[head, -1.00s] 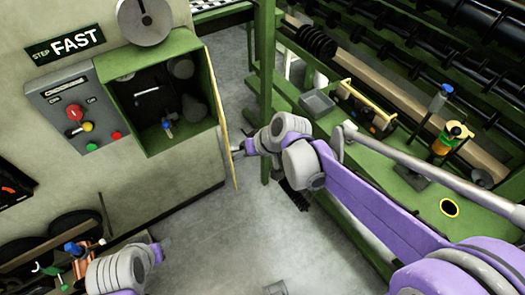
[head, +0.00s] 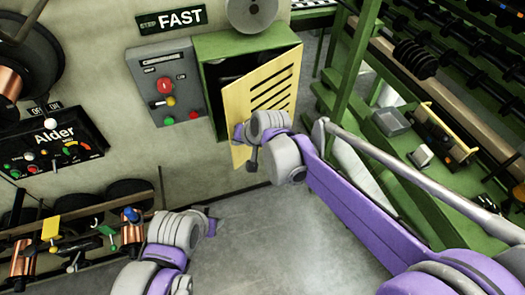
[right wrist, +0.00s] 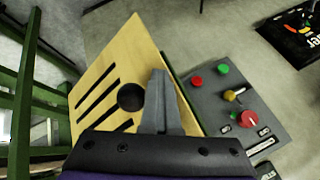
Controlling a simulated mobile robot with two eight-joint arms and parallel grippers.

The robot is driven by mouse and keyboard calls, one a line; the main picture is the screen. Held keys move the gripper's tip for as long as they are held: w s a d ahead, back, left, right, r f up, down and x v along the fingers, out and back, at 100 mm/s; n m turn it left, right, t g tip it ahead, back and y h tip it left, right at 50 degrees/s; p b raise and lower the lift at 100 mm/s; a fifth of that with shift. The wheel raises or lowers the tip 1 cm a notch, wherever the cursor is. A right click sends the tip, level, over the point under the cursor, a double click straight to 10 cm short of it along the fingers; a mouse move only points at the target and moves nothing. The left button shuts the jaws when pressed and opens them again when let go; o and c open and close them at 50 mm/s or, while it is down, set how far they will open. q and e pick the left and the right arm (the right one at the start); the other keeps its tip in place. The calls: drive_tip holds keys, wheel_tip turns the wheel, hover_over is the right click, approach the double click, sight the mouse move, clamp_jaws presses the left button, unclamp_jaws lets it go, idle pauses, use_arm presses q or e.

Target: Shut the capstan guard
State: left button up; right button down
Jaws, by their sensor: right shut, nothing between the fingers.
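The capstan guard (head: 268,88) is a yellow slotted panel hinged at the right side of a green box (head: 209,46) on the wall. It stands partly open, swung across much of the box's mouth. A dark gap shows behind its upper left edge. My right gripper (head: 252,160) is at the guard's lower outer face. In the right wrist view, its shut, empty fingers (right wrist: 160,75) lie over the guard (right wrist: 107,75), beside a round black spot; I cannot tell if they touch. My left gripper (head: 209,224) is low at left, away from the guard; its fingers are unclear.
A grey control panel (head: 168,85) with red, yellow and green knobs is left of the box. A shelf of tools and copper spools (head: 22,256) is at lower left. Green rack framing (head: 350,60) stands close at right. The floor (head: 265,235) below is clear.

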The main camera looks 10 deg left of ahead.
drive_tip(key=w+a, duration=0.7)
drive_tip(key=shift+a, duration=0.15)
idle(0.4)
